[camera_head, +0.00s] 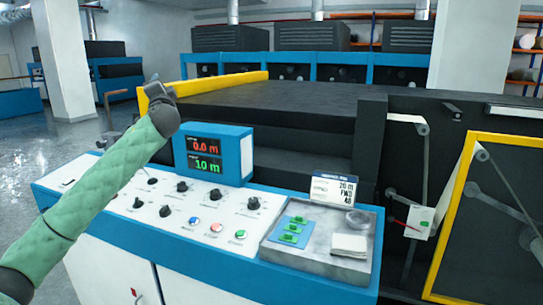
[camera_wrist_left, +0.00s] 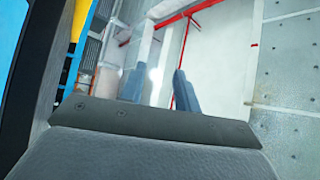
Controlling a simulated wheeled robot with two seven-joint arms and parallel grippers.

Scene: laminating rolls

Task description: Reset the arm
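My left arm (camera_head: 90,200), in a green sleeve, comes in from the lower left of the head view and reaches up over the control console. Its dark wrist end stands in front of the yellow edge of the machine, left of the display box. In the left wrist view the two grey fingers of my left gripper (camera_wrist_left: 159,88) are apart with nothing between them. My right arm and right gripper are not in view.
The blue and white console (camera_head: 75,190) has knobs, buttons and a display box (camera_head: 213,153). A metal tray (camera_head: 318,258) with green pieces and a small card is at its right. A dark machine (camera_head: 270,105) stands behind, a yellow-framed panel (camera_head: 462,175) right. Floor is open at far left.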

